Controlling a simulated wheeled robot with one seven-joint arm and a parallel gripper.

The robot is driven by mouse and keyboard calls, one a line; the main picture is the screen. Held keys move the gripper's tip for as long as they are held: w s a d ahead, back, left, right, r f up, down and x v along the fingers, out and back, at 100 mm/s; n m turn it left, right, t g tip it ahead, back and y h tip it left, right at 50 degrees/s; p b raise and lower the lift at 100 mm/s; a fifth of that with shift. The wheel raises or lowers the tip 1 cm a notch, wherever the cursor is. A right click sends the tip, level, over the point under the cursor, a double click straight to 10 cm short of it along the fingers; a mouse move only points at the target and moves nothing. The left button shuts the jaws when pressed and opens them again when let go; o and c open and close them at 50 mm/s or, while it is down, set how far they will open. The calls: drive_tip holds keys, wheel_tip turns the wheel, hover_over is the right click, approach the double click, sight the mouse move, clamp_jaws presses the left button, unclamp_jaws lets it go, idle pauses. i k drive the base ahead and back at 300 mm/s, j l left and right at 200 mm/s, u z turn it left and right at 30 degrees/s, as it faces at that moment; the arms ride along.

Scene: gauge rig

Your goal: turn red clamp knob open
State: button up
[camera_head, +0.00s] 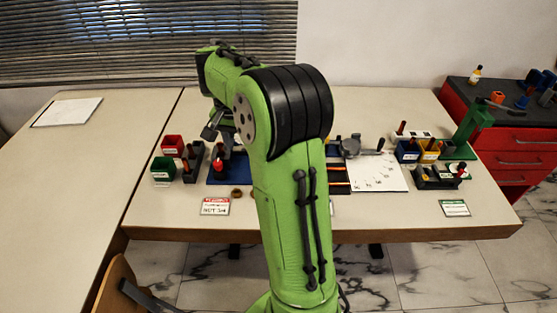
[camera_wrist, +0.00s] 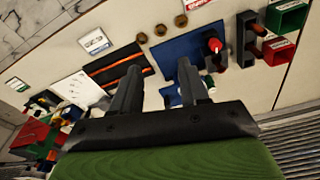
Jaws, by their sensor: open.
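The red clamp knob (camera_head: 218,164) stands on a blue plate (camera_head: 215,181) on the table, left of my arm. In the wrist view the red knob (camera_wrist: 214,45) shows as a bright red top on a dark body, near the right end of the blue plate (camera_wrist: 172,52). My gripper (camera_wrist: 158,75) is open and empty. Its two dark fingers are well apart, and the knob lies outside them, beyond and right of the right finger. In the head view my gripper (camera_head: 211,131) is partly hidden by my arm, above the table behind the knob. The knob's turn position cannot be told.
Red (camera_head: 173,145) and green (camera_head: 163,168) bins and a dark holder (camera_head: 193,161) stand left of the plate. Brass nuts (camera_wrist: 160,30) lie beside it. A black tray with orange strips (camera_wrist: 113,66) and a white sheet (camera_head: 375,172) lie right of my arm in the head view.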

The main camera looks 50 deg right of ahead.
sight(218, 165)
drive_tip(key=k+u, duration=0.15)
drive_tip(key=i+l+u, duration=0.15)
drive_tip(key=u, duration=0.35)
drive_tip(key=l+u, duration=0.35)
drive_tip(key=u, duration=0.15)
drive_tip(key=i+l+u, duration=0.1)
drive_tip(key=l+u, duration=0.2)
drive_tip(key=u, duration=0.2)
